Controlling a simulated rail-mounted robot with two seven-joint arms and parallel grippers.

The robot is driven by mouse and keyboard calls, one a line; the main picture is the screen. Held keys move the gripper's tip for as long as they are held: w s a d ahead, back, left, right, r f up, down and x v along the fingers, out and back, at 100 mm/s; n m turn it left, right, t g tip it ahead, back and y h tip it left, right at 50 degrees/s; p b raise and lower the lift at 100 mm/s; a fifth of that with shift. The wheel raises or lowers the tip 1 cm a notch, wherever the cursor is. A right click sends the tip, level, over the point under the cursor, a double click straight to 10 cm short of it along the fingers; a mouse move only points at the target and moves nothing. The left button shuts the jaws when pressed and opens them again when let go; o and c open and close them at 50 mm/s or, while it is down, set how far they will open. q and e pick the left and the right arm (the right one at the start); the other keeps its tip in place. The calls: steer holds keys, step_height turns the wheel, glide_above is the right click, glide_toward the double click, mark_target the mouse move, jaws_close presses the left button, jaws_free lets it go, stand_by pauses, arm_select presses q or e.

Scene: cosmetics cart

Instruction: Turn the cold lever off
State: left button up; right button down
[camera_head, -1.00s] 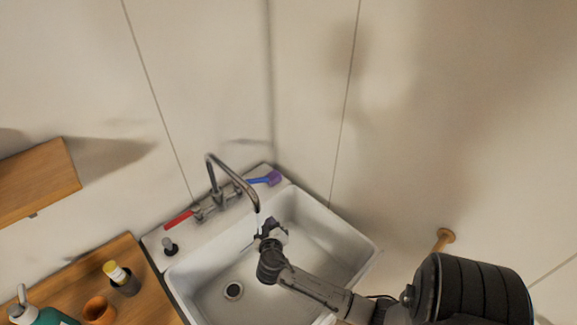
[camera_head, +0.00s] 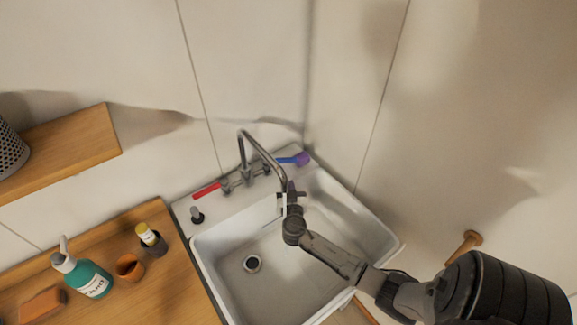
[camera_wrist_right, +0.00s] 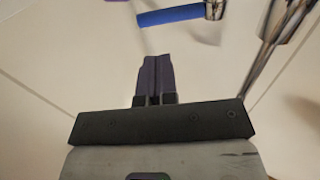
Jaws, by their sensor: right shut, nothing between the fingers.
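The cold lever (camera_head: 287,161) is blue and sticks out to the right of the chrome faucet (camera_head: 243,165), behind the sink. It also shows at the top of the right wrist view (camera_wrist_right: 170,16), joined to a metal valve. A red lever (camera_head: 207,190) sticks out to the left. My right gripper (camera_head: 292,188) is over the sink, close by the spout end and in front of the blue lever, apart from it. Its purple fingers (camera_wrist_right: 155,78) are shut and empty, below the lever in the wrist view. My left gripper is not in view.
The white sink (camera_head: 230,290) sits in the wall corner; a purple round thing (camera_head: 303,158) is at the blue lever's end. The curved spout (camera_head: 272,160) is close to my right gripper. A wooden counter (camera_head: 100,285) at left holds a teal bottle (camera_head: 90,280) and an orange cup (camera_head: 130,267).

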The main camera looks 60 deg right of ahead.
mark_target(279, 161)
steer(key=p+x, duration=0.1)
steer(key=x, duration=0.6)
steer(key=shift+d, duration=0.1)
steer(key=shift+p+x, duration=0.3)
steer(key=shift+x, duration=0.65)
steer(key=shift+f, duration=0.1)
